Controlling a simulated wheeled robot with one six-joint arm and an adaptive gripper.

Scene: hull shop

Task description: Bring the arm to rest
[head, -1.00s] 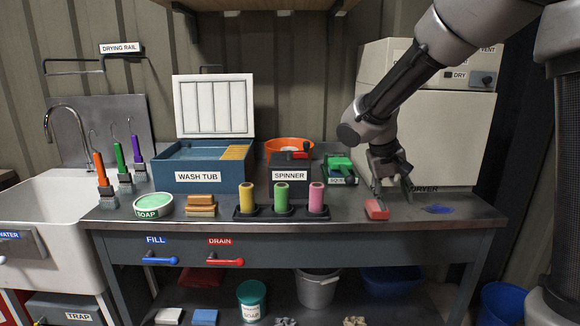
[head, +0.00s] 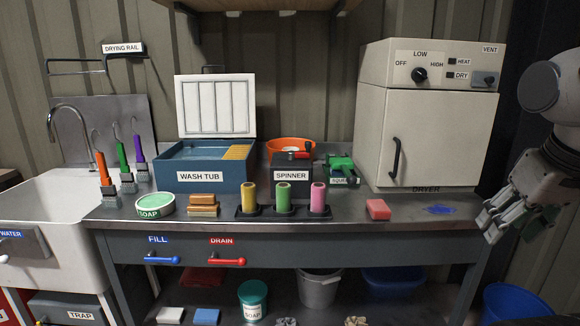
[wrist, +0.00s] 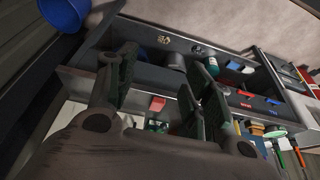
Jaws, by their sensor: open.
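My gripper (head: 508,212) hangs at the right side of the head view, beyond the right end of the bench and clear of it. It is open and empty. In the wrist view its fingers (wrist: 160,90) stand apart, with the bench and a red block (wrist: 157,103) seen between and beyond them. In the head view the red block (head: 378,209) lies on the bench top in front of the dryer (head: 440,135), apart from my gripper.
The bench (head: 345,210) holds a wash tub (head: 160,172), a spinner (head: 291,175), three coloured rollers and a soap tin (head: 154,205). A blue bucket (head: 508,302) stands on the floor at the lower right. The sink (head: 45,215) is at the left.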

